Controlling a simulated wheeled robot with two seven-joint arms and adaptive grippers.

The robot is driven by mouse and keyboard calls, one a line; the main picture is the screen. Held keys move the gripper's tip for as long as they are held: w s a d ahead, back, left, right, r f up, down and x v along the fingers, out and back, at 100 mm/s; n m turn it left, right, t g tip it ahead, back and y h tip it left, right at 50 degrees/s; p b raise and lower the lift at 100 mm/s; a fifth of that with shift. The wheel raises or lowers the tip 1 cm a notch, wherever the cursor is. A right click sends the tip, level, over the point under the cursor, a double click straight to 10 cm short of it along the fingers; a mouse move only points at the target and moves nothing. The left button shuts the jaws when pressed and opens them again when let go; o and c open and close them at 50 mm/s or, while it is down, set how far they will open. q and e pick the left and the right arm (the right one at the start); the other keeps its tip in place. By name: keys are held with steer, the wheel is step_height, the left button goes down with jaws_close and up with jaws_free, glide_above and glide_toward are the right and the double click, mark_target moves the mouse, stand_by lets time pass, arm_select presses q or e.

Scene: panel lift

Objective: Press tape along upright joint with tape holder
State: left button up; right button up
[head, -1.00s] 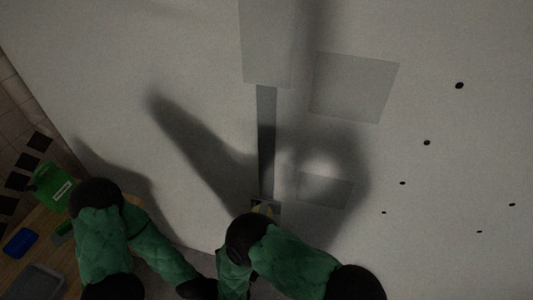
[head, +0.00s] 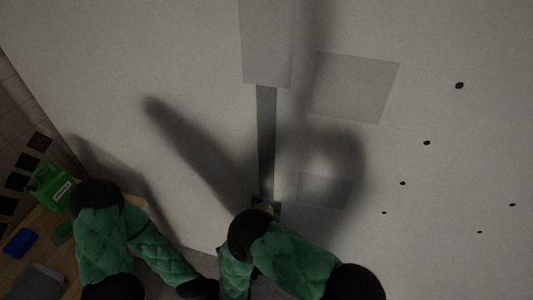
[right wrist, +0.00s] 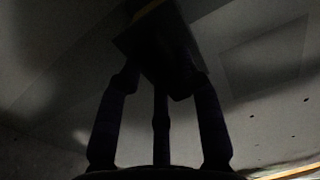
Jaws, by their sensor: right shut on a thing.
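The upright joint in the pale wall panel shows in the head view as a dark grey strip of tape (head: 266,140). It runs below a lighter grey band (head: 266,45). The tape holder (head: 266,206), dark with a bit of yellow, is at the strip's lower end, mostly hidden by my right arm. In the right wrist view my right gripper (right wrist: 162,85) is shut on the dark tape holder (right wrist: 165,50), which has a yellow edge at its top. The picture is too dark to tell whether the holder touches the wall. My left gripper is not clearly seen.
A wooden table (head: 50,248) at the left holds a green container (head: 50,187), a blue item (head: 20,243) and a grey tray (head: 42,283). The panel has pale patches (head: 352,86) and several dark dots (head: 427,143) right of the joint. Shadows fall across it.

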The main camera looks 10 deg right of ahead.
steer(key=shift+w, duration=0.2)
stand_by(0.5)
steer(key=shift+r, duration=0.15)
